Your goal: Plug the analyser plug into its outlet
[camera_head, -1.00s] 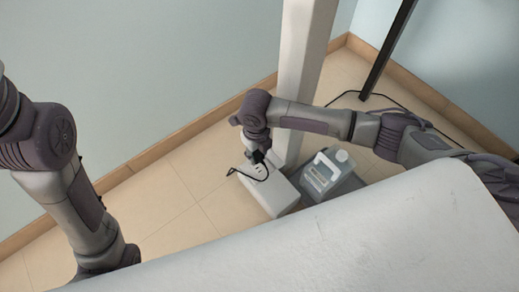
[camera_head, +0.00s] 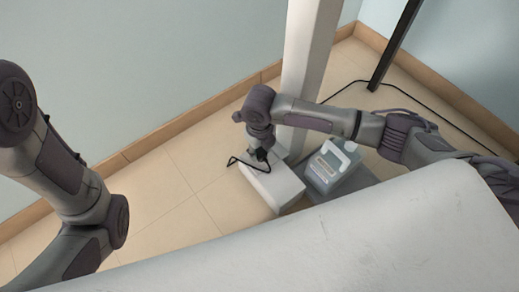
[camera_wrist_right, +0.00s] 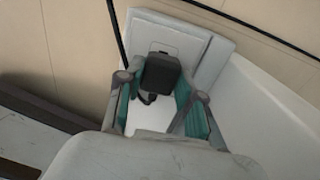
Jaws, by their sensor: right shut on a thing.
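The black analyser plug (camera_wrist_right: 161,74) is between the teal-padded fingers of my right gripper (camera_wrist_right: 158,92) in the right wrist view. The gripper is shut on it. A pale outlet plate (camera_wrist_right: 201,46) lies just behind the plug. I cannot tell whether the plug touches it or is in it; the plug hides part of the plate. In the head view my right gripper (camera_head: 259,158) points down at a white block (camera_head: 283,190) on the floor. A black cord (camera_head: 236,160) loops beside the gripper. My left gripper is out of view.
A white post (camera_head: 305,60) rises behind the block. A grey unit with a pale jug (camera_head: 331,165) stands close to its right. A white surface (camera_head: 330,240) fills the near side. Tiled floor (camera_head: 165,200) is clear on the left.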

